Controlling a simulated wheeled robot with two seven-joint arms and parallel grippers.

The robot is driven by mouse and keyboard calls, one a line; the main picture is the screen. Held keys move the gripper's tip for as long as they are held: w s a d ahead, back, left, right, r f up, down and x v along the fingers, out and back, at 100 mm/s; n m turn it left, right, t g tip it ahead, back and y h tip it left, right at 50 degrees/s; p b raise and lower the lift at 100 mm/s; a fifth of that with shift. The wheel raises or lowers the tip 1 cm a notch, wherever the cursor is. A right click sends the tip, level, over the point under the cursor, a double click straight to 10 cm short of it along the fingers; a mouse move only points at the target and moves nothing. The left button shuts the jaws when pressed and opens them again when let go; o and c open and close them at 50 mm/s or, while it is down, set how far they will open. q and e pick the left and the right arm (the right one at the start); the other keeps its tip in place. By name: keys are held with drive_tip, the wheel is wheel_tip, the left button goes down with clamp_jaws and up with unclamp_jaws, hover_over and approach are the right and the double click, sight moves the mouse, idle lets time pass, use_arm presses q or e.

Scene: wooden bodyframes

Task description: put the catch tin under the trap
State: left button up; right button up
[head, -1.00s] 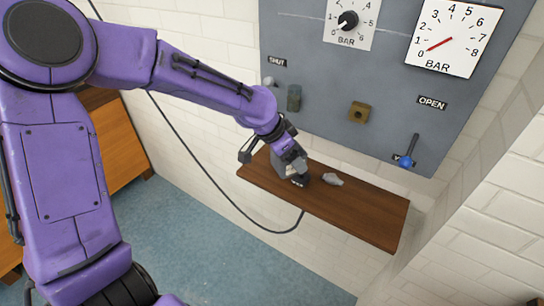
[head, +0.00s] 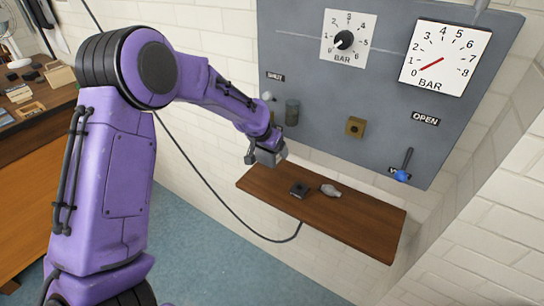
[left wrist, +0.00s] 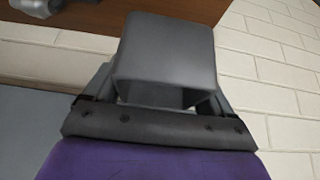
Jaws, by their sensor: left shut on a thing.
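My left gripper (head: 266,158) is shut on a grey box-like tin, which I take for the catch tin (head: 272,152), and holds it above the left end of the shelf. In the left wrist view the tin (left wrist: 165,55) fills the space between the fingers. A small dark grey-green cylinder on the panel, probably the trap (head: 292,113), is above and slightly right of the tin. I cannot tell the depth gap between them. My right gripper is not in view.
The brown shelf (head: 350,220) carries a dark block (head: 299,189) and a pale grey piece (head: 330,190). The grey panel (head: 320,90) holds a knob (head: 344,40), a gauge (head: 445,60), a brass fitting (head: 355,127) and a blue-tipped lever (head: 402,174). A dark hose hangs left of the shelf.

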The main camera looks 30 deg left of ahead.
use_arm(q)
drive_tip(key=w+f, duration=0.1)
drive_tip(key=w+a+f, duration=0.1)
drive_tip(key=f, duration=0.1)
drive_tip(key=w+a+f+p, duration=0.1)
drive_tip(key=w+f, duration=0.1)
drive_tip(key=shift+a, duration=0.1)
drive_tip(key=f+p, duration=0.2)
drive_tip(key=f, duration=0.1)
drive_tip(key=shift+w+a, duration=0.15)
drive_tip(key=shift+w, duration=0.05)
drive_tip(key=shift+f, duration=0.45)
drive_tip(key=o, duration=1.6)
drive_tip(key=shift+s+f, duration=0.1)
drive_tip(key=shift+r, duration=0.25)
drive_tip(key=b+v, duration=0.2)
drive_tip(key=v, duration=0.8)
drive_tip(key=shift+s+r, duration=0.5)
drive_tip(key=shift+r, duration=0.2)
